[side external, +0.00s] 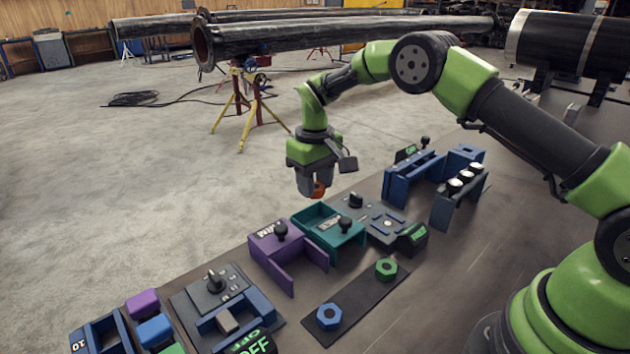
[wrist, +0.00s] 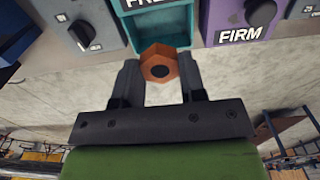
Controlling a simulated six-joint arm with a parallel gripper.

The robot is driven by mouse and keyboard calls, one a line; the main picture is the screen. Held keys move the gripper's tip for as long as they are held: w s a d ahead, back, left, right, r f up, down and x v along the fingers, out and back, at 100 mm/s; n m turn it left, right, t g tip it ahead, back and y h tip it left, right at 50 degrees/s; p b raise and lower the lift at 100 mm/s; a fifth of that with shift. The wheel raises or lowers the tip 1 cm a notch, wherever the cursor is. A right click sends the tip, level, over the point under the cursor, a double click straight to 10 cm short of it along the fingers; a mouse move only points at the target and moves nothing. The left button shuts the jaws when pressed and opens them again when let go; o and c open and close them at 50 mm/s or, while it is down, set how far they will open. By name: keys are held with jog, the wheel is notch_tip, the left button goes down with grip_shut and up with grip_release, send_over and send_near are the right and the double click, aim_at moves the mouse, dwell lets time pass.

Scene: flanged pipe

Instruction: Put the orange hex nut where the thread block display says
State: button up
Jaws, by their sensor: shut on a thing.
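The orange hex nut (side external: 319,189) is held between the fingers of my gripper (side external: 313,186), above the far side of the teal open box (side external: 313,217). In the wrist view the nut (wrist: 160,68) sits between the two fingertips (wrist: 158,80), its dark hole facing the camera. A small dark display with green text (side external: 412,236) stands right of the teal box; its text is too small to read. I cannot tell which unit is the thread block. A blue hex nut (side external: 329,316) and a green hex nut (side external: 386,268) lie on a dark strip (side external: 352,301).
The purple box (side external: 270,248), labelled FIRM (wrist: 239,33) in the wrist view, stands left of the teal box. Black knobs rise from both. A dial unit, an OFF display (side external: 255,344) and blue trays are front left. Blue holders (side external: 411,178) stand at right.

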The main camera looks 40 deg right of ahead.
jog(key=shift+f, duration=2.1)
jog(key=shift+f, duration=1.3)
jog(key=o, duration=0.9)
